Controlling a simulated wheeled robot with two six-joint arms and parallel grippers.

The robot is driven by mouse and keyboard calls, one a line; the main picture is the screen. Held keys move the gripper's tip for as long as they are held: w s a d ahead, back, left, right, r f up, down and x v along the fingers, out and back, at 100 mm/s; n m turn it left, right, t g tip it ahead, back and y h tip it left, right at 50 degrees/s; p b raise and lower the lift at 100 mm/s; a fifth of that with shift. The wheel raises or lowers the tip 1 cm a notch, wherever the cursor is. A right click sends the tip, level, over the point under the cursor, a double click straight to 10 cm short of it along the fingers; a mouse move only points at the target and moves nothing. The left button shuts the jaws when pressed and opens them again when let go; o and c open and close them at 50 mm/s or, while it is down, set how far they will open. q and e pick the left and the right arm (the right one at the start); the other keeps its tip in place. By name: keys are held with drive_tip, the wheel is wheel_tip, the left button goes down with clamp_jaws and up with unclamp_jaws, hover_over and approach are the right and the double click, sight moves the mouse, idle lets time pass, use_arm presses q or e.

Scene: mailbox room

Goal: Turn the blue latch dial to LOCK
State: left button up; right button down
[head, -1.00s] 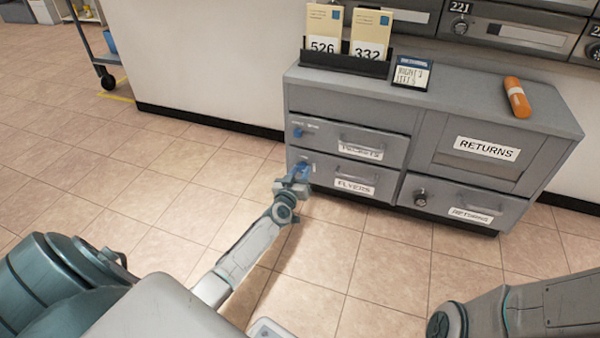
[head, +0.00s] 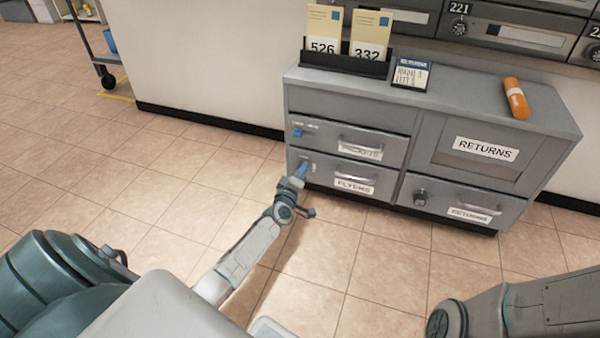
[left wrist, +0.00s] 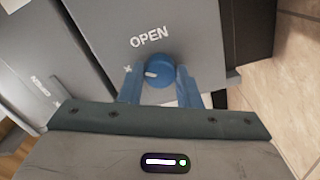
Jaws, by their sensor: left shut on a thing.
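A blue latch dial (left wrist: 159,73) sits on the grey drawer front, below the printed word OPEN (left wrist: 149,37) in the left wrist view. Its white mark points to the left in that view. My left gripper (left wrist: 160,88) has one blue finger on each side of the dial and is shut on it. In the head view my left gripper (head: 299,172) is at the left end of the FLYERS drawer (head: 330,173) and hides most of this dial. Another blue dial (head: 297,133) is on the drawer above. My right gripper is out of view.
The grey cabinet carries a holder (head: 345,65) with cards 526 and 332, a small sign (head: 411,73) and an orange cylinder (head: 517,98). RETURNS compartments (head: 487,149) are on its right. The tiled floor (head: 200,200) in front is clear. A cart stands back left.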

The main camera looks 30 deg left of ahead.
use_arm(q)
drive_tip(key=n, duration=0.6)
drive_tip(key=shift+n+b, duration=0.35)
drive_tip(key=shift+n, duration=0.05)
idle(0.3)
drive_tip(key=o, duration=1)
drive_tip(key=p+v, duration=0.3)
drive_tip(key=v, duration=0.8)
drive_tip(key=shift+a+f+p, duration=0.1)
drive_tip(key=shift+p, duration=0.25)
drive_tip(key=shift+w, duration=0.15)
